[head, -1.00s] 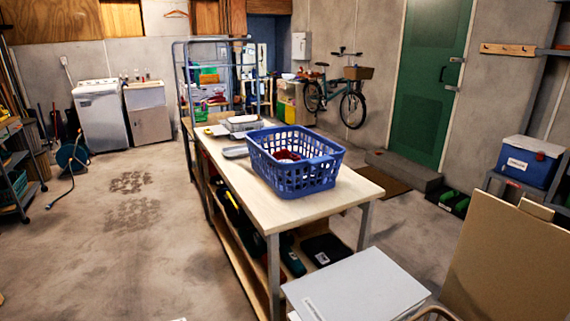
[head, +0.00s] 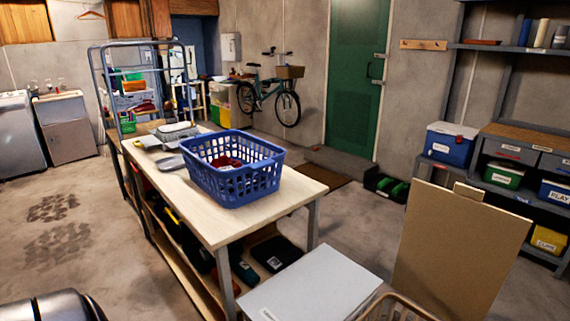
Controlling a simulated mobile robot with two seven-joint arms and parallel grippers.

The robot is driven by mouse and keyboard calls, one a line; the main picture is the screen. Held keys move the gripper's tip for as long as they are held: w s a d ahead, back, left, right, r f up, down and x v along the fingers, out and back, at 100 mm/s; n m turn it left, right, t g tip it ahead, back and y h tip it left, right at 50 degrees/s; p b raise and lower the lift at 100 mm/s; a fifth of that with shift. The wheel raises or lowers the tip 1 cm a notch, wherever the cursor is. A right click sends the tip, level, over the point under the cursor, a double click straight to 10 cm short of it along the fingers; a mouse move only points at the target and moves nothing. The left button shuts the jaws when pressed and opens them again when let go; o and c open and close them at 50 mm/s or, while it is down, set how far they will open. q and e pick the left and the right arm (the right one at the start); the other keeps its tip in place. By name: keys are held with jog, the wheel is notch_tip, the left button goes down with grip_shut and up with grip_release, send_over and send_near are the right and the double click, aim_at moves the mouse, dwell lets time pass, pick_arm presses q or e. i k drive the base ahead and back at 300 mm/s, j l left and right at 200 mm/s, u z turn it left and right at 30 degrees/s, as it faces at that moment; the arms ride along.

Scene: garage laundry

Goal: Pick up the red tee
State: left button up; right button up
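A red cloth (head: 228,161), likely the red tee, lies inside a blue plastic laundry basket (head: 234,186). Only its upper part shows above the basket's slotted wall. The basket stands upright on a wooden workbench (head: 222,228) in the middle of the head view. Neither of my grippers shows in the head view.
A white box or lid (head: 312,287) and a brown board (head: 458,250) stand in front and to the right of the bench. A tan slatted basket (head: 395,308) is at the bottom edge. Trays (head: 168,162) lie behind the blue basket. The floor left of the bench (head: 90,225) is mostly clear.

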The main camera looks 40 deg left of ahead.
aim_at(223, 163)
jog(key=j+z, duration=0.2)
jog(key=j, duration=0.25)
jog(key=j+z, duration=0.2)
jog(key=j, duration=0.2)
jog(key=k+j+z, duration=0.2)
jog(key=j, duration=0.2)
jog(key=j+z, duration=0.2)
jog(key=j, duration=0.25)
jog(key=k+j+z, duration=0.2)
jog(key=j, duration=0.15)
jog(key=k+j, duration=0.1)
jog(key=j, duration=0.3)
jog(key=k+j+z, duration=0.1)
jog(key=j, duration=0.25)
jog(key=k+j, duration=0.2)
jog(key=j, duration=0.2)
jog(key=k+j+z, duration=0.1)
jog(key=j, duration=0.25)
jog(key=k+j, duration=0.15)
jog(key=j, duration=0.2)
